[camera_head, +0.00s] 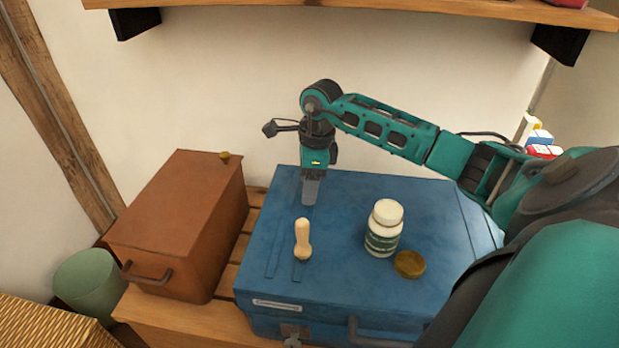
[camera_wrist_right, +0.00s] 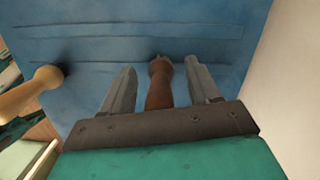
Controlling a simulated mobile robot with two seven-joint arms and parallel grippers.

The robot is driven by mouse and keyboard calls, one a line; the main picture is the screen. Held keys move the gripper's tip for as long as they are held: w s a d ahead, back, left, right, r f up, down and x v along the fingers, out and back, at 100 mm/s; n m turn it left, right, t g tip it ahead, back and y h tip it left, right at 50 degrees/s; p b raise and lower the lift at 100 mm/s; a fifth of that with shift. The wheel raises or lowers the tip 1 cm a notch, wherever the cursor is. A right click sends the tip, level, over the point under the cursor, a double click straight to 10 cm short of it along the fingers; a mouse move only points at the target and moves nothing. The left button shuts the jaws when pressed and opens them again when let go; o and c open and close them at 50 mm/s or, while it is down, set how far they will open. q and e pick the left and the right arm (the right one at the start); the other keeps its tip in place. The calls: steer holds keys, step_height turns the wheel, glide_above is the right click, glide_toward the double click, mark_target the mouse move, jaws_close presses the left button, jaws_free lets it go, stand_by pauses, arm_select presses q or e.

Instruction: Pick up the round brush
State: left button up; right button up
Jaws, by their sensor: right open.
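My right gripper (camera_head: 311,192) is open and points down over the blue case in the head view. In the right wrist view its two fingers (camera_wrist_right: 160,88) stand on either side of a slim brown object (camera_wrist_right: 158,90), which looks like the round brush. A gap shows beside each finger. The fingers hide this object in the head view, and its lower part is hidden behind the gripper in the wrist view. A pale wooden peg-like object (camera_head: 302,240) stands in front of the gripper, also at the left of the wrist view (camera_wrist_right: 30,95). My left gripper is not in view.
The blue case (camera_head: 345,195) also bears a white jar (camera_head: 383,230) with a green label and a brown round lid (camera_head: 409,264), right of the gripper. A brown box (camera_head: 180,220) stands to the left. A wall is close behind, with a shelf (camera_head: 400,8) above.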

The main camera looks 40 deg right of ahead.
steer(key=shift+r, duration=0.1)
steer(key=shift+c, duration=0.4)
steer(key=c, duration=1)
steer(key=shift+r, duration=0.1)
steer(key=shift+r+p, duration=1.8)
steer(key=shift+r, duration=8.1)
